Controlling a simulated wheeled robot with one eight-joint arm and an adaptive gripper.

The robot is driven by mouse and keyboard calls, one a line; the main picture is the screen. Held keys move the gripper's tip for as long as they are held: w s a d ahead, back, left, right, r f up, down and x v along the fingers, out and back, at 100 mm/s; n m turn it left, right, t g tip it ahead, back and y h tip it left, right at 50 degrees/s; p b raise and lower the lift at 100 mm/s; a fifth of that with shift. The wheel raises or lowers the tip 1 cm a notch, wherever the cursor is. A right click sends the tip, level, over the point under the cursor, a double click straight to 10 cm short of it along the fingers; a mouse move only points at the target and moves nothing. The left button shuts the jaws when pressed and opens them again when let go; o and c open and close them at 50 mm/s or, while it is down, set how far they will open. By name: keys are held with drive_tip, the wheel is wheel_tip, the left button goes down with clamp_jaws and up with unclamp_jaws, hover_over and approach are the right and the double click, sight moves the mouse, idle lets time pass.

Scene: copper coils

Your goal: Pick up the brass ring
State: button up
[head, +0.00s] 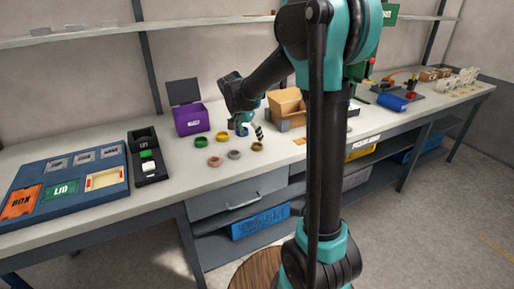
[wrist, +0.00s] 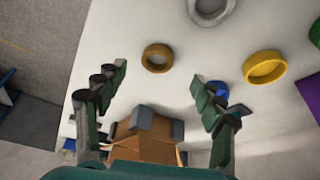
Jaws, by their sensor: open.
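The brass ring (head: 257,146), a small brownish-gold band, lies flat on the white bench near its front edge. It is the rightmost ring of the front group. In the wrist view the same brownish-gold ring (wrist: 145,57) lies just beyond the fingertips, between their lines. My gripper (head: 249,129) is above the bench, pointing down, slightly behind the ring. In the wrist view my gripper (wrist: 158,82) has its fingers spread wide with nothing between them. The ring is apart from both fingers.
A grey ring (wrist: 193,12) and a yellow ring (wrist: 250,75) lie near. A blue thing (wrist: 217,89) is partly behind a finger. A cardboard box (head: 287,104) and purple box (head: 192,119) stand behind.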

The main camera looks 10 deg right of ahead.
sight(256, 143)
drive_tip(key=shift+d+x, duration=0.15)
drive_tip(key=shift+x, duration=1.45)
drive_tip(key=shift+d+x, duration=0.1)
drive_tip(key=shift+x, duration=1.5)
drive_tip(key=shift+r, duration=0.15)
drive_tip(key=shift+c, duration=0.6)
drive_tip(key=c, duration=1.2)
drive_tip(key=shift+c, duration=0.2)
drive_tip(key=shift+r, duration=0.1)
